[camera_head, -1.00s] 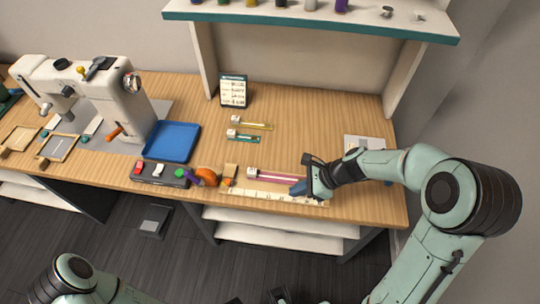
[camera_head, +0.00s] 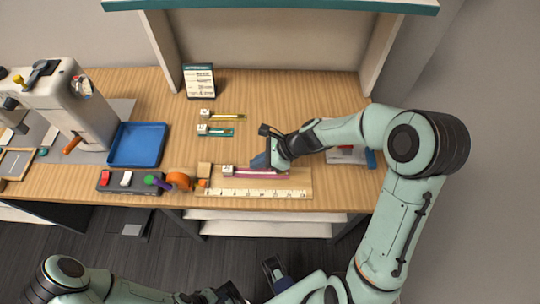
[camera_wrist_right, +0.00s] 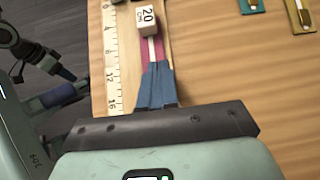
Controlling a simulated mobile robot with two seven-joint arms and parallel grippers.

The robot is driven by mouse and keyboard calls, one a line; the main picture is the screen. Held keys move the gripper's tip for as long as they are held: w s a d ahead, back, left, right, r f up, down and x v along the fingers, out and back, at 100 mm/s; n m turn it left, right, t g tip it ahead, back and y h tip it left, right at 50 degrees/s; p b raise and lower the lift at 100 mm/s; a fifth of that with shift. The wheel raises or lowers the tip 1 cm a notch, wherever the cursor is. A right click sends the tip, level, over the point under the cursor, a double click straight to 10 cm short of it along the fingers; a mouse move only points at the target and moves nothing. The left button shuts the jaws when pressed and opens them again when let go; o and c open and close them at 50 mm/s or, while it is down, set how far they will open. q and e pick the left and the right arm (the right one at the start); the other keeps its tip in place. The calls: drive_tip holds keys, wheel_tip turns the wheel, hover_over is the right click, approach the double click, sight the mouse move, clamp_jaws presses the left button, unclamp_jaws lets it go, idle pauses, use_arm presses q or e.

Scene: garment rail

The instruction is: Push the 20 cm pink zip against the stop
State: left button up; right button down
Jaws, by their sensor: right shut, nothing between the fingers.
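The pink zip (camera_head: 262,175) lies lengthwise on the board beside the ruler (camera_head: 255,193). Its white block marked 20 (camera_head: 228,170) is at its left end, and also shows in the wrist view (camera_wrist_right: 146,20). The wooden stop block (camera_head: 204,169) is left of it, with a small gap between them. My right gripper (camera_head: 258,163) is shut and empty, its blue fingertips over the zip, right of the white block. In the wrist view its fingertips (camera_wrist_right: 157,68) point toward that block; contact is unclear. My left gripper (camera_head: 272,266) is low, off the table's front; its jaws are unclear.
Teal (camera_head: 220,132) and yellow (camera_head: 228,116) zips lie behind the pink one. A blue tray (camera_head: 138,145), a switch box (camera_head: 118,180) and an orange roll (camera_head: 180,180) are to the left. A sign (camera_head: 199,82) stands at the back.

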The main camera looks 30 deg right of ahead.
sight(233, 167)
drive_tip(key=shift+w+a+f, duration=0.15)
drive_tip(key=shift+w+a, duration=0.25)
drive_tip(key=shift+a, duration=0.25)
drive_tip(key=shift+w+a+f, duration=0.1)
drive_tip(key=shift+w+a, duration=0.35)
drive_tip(key=shift+a, duration=0.25)
drive_tip(key=shift+w+a+f, duration=0.15)
drive_tip(key=shift+w+a, duration=0.25)
drive_tip(key=shift+a, duration=0.25)
drive_tip(key=w+a+p, duration=0.1)
drive_tip(key=a, duration=0.2)
drive_tip(key=shift+w+a+r+p, duration=0.1)
drive_tip(key=shift+w+p, duration=0.25)
drive_tip(key=shift+w, duration=0.05)
drive_tip(key=shift+w+a, duration=0.25)
drive_tip(key=shift+a, duration=0.05)
drive_tip(key=shift+d, duration=0.1)
